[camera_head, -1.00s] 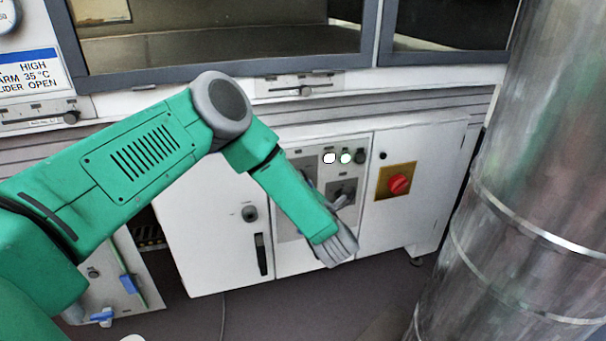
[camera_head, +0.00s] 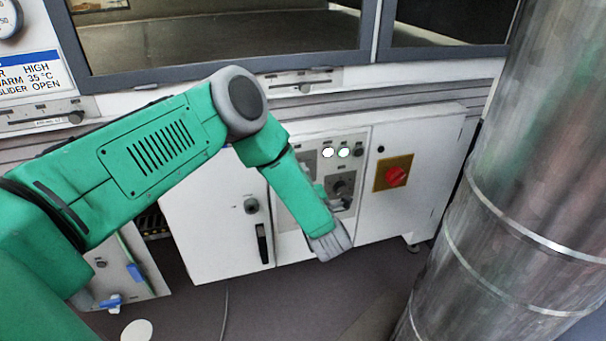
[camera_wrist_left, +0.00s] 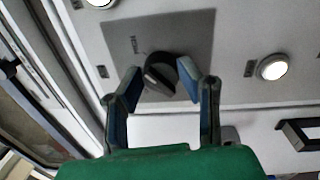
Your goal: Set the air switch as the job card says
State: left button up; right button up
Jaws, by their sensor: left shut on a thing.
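A black rotary knob (camera_wrist_left: 160,72) sits on a grey plate (camera_wrist_left: 190,28) in the left wrist view, with a small printed label beside it. My left gripper (camera_wrist_left: 162,84) has one finger on each side of this knob and is shut on it. In the head view my left arm reaches down to the white cabinet's control panel and hides part of it. A knob (camera_head: 341,185) shows there just right of my forearm. A card (camera_head: 30,78) at the left edge reads "HIGH", "ARM 35 °C" and "LIDER OPEN", cut off at its left. My right gripper is not in view.
A red switch on a yellow plate (camera_head: 395,174) is to the right. A slider (camera_head: 305,87) is under the window. A large metal pipe (camera_head: 500,190) stands at the right.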

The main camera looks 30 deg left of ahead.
pick_arm(q)
jog(key=shift+a+r, duration=0.15)
jog(key=shift+a, duration=0.2)
jog(key=o, duration=1)
jog(key=shift+o, duration=0.8)
jog(key=shift+s+r, duration=0.1)
jog(key=shift+s, duration=0.05)
jog(key=shift+f, duration=0.2)
jog(key=v, duration=1.2)
jog(key=shift+r, duration=0.1)
